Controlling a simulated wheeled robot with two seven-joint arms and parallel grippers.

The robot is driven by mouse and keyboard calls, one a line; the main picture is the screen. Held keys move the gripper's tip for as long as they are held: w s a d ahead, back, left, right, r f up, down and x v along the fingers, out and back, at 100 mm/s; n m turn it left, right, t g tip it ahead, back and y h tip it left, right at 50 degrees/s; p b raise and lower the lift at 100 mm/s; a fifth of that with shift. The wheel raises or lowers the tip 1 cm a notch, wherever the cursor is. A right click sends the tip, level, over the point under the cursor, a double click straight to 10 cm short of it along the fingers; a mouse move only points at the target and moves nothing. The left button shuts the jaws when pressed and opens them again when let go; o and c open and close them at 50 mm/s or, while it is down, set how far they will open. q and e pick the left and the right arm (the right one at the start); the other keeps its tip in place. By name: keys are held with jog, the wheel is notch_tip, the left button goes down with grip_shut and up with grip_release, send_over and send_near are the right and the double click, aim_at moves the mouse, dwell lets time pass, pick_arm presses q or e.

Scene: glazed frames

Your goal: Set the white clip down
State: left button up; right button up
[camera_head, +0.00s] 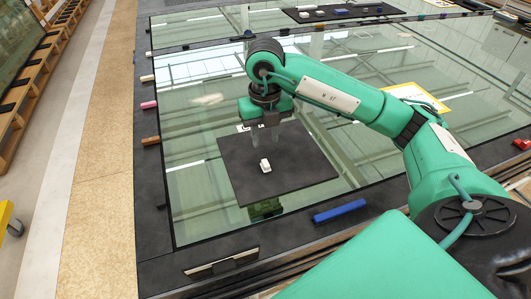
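The white clip (265,166) lies on the dark square mat (300,178), near its middle. The mat lies on a large glass pane. My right gripper (265,138) points down over the back part of the mat, behind the clip in the picture. Its two grey fingers look apart, with nothing seen between them, and it looks clear of the clip. The fingertips are faint against the mat, so their exact height is hard to tell. My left gripper is not in view.
A blue bar (339,211) lies on the front frame edge. A yellow-edged sheet (415,96) lies behind my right arm. A dark tray (343,13) with small items lies at the back.

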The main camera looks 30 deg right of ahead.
jog(key=shift+r, duration=2.05)
